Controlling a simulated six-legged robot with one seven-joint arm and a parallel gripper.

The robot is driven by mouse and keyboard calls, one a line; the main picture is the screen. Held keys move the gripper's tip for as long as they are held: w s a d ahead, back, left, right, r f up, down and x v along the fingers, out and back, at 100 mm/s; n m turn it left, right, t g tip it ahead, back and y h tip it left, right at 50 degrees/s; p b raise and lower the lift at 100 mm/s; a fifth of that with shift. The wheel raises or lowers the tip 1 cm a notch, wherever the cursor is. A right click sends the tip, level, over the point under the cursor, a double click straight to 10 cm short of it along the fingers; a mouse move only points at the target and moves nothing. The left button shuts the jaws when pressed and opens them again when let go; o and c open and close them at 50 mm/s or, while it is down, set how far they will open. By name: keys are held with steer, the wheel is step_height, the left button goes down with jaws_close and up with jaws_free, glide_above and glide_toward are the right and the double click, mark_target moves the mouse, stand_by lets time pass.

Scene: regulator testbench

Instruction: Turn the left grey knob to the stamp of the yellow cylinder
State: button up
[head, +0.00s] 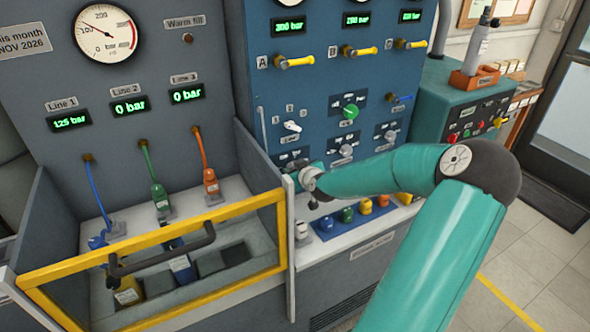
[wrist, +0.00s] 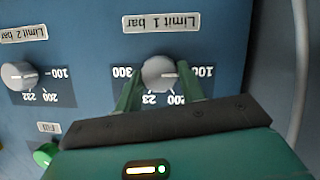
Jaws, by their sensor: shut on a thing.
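The left grey knob (wrist: 160,73), under a "Limit 1 bar" label, sits between the green fingers of my gripper (wrist: 162,88) in the wrist view, which shows the panel upside down. My gripper is shut on it. Its white pointer mark lies on the right in that view, toward the 100 mark; 200 and 300 are also printed around it, and one mark is partly hidden. In the head view my gripper (head: 304,176) covers this knob. The yellow cylinder (head: 128,292) stands in the bay at lower left; its stamp is too small to read.
A second grey knob (wrist: 18,75) and a green knob (wrist: 45,154) are beside my gripper. Yellow valve handles (head: 295,62) are above. A yellow-framed guard (head: 150,248) fronts the bay, with a blue cylinder (head: 181,262) inside.

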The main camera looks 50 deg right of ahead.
steer(key=shift+m, duration=0.3)
steer(key=m+y, duration=0.1)
steer(key=m, duration=0.1)
steer(key=m+t+y, duration=0.1)
steer(key=m+y, duration=0.1)
steer(key=m, duration=0.1)
steer(key=m+t+y, duration=0.1)
steer(key=m, duration=0.1)
steer(key=shift+s+d+f+y, duration=0.1)
steer(key=shift+s+d+y, duration=0.05)
steer(key=shift+d+y, duration=0.25)
steer(key=shift+m, duration=0.3)
stand_by(0.5)
steer(key=o, duration=1)
steer(key=v, duration=1.3)
steer(key=shift+s+f, duration=0.2)
steer(key=shift+s, duration=0.3)
